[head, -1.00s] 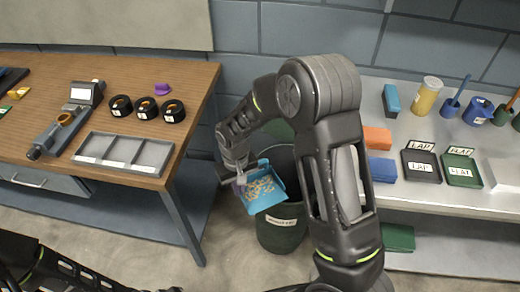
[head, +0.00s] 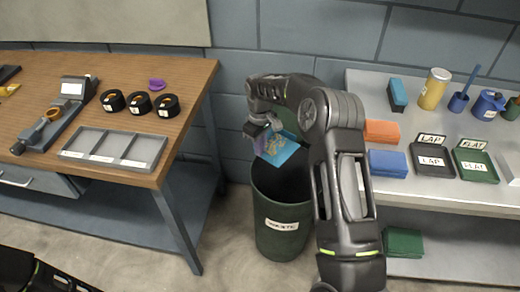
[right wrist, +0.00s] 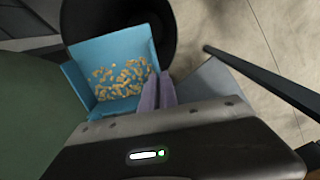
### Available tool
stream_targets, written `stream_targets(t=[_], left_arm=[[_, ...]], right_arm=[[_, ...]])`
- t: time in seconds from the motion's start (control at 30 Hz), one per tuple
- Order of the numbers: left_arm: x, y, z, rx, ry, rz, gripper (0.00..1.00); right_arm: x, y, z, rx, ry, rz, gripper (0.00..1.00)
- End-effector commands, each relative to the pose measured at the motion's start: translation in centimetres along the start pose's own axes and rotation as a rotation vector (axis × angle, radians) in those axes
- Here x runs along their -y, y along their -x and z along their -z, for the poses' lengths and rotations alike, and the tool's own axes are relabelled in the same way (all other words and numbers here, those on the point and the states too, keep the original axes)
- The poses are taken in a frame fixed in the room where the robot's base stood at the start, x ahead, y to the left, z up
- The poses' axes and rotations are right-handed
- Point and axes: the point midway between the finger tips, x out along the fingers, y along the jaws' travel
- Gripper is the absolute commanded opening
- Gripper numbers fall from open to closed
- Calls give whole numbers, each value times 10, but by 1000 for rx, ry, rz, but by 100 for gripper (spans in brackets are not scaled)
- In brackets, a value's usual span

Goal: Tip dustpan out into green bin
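The blue dustpan (head: 283,153) is in my right gripper (head: 266,135), above the back of the green bin's opening in the head view. It is tilted. The right wrist view shows the dustpan (right wrist: 108,55) with many small yellowish bits gathered in its pan. The two pale purple fingers of my right gripper (right wrist: 157,92) are close together at the pan's edge; the handle between them is mostly hidden. The green bin (head: 283,238) stands on the floor with a white label on its front, and its inside looks dark. My left gripper is out of view.
A wooden bench (head: 190,80) stands left of the bin, with a grey three-part tray (head: 88,156) near its edge. A grey shelf (head: 440,195) on the right carries blocks, trays and pots. My right arm passes in front of the bin's right side.

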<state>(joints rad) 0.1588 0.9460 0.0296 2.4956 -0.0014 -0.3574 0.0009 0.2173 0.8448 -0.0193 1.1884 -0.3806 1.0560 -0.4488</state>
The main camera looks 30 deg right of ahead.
Motion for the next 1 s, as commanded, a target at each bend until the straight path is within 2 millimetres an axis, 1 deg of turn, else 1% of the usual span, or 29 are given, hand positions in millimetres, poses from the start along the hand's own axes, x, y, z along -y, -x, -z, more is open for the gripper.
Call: stream_targets(t=[0.17, 0.37, 0.57, 1.0], left_arm=[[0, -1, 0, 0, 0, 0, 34], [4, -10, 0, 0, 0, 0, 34], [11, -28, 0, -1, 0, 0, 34], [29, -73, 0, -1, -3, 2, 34]], right_arm=[[0, 0, 0, -5, -2, -1, 0], [-1, -3, -3, -37, -3, 0, 0], [-1, -8, -9, -110, -5, -1, 0], [-1, -16, -21, -291, -6, 0, 0]])
